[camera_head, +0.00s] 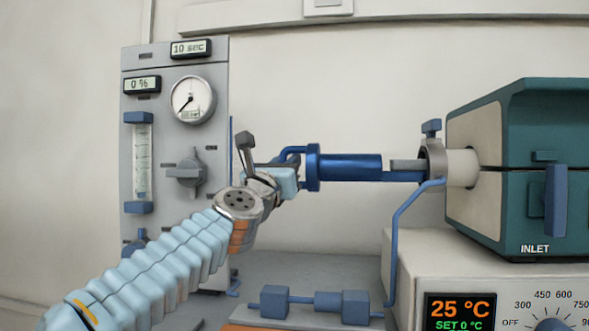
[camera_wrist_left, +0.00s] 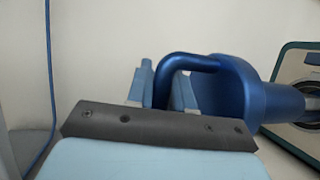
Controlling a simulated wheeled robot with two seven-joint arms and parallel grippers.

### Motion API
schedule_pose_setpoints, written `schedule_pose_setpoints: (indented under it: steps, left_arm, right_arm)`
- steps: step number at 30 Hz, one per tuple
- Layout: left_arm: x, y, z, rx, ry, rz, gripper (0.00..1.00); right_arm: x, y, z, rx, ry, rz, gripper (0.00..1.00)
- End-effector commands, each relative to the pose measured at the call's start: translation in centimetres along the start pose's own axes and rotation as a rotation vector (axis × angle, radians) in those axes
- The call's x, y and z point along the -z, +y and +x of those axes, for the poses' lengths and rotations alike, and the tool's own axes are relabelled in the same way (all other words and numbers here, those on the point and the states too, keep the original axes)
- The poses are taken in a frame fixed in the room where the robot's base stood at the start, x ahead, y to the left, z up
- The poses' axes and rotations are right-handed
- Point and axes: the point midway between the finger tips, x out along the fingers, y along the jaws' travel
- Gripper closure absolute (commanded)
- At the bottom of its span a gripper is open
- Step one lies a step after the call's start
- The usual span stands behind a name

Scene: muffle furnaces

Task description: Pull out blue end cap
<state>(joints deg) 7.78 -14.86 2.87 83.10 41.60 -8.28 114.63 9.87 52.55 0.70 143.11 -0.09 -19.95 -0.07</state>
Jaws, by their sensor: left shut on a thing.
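The blue end cap (camera_head: 345,167) is a blue cylinder with a wider flange and a curved handle at its left end. It lies horizontally left of the furnace tube (camera_head: 461,168), near the grey clamp ring. Whether the cap and tube still touch is unclear. My left gripper (camera_head: 290,172) is shut on the handle of the cap. In the left wrist view the handle (camera_wrist_left: 185,62) passes between the fingers (camera_wrist_left: 163,90), with the cap body (camera_wrist_left: 265,100) to the right. My right gripper is not in view.
The teal furnace (camera_head: 520,130) stands at right on a base with a display reading 25 °C. A grey gas panel (camera_head: 175,120) with gauge and knob stands behind my left arm. A blue pipe (camera_head: 400,235) runs down below the clamp, and blue fittings (camera_head: 315,303) lie below.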

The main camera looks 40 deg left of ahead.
Motion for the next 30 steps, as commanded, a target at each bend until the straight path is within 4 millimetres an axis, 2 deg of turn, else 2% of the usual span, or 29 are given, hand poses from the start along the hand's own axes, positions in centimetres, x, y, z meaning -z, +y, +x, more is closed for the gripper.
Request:
schedule_pose_setpoints:
  steps: [11, 12, 15, 16, 25, 30]
  left_arm:
    - [0.0, 0.1, 0.0, -0.001, 0.000, 0.000, 1.00]
    - [0.0, 0.1, 0.0, -0.001, 0.000, 0.000, 0.76]
    - [0.0, 0.1, 0.0, 0.000, 0.000, 0.000, 0.60]
    - [0.0, 0.1, 0.0, 0.000, 0.000, 0.000, 0.58]
    - [0.0, 0.1, -0.2, 0.000, 0.000, 0.000, 0.58]
    - [0.1, 0.1, -2.5, 0.000, -0.002, -0.001, 0.58]
  right_arm:
    - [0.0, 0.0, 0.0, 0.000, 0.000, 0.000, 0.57]
    - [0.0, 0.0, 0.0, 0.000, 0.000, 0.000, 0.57]
    - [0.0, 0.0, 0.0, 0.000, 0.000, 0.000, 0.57]
    - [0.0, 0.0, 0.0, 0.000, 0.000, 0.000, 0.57]
    - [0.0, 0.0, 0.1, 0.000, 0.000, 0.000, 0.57]
    - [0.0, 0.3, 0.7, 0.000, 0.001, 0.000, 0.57]
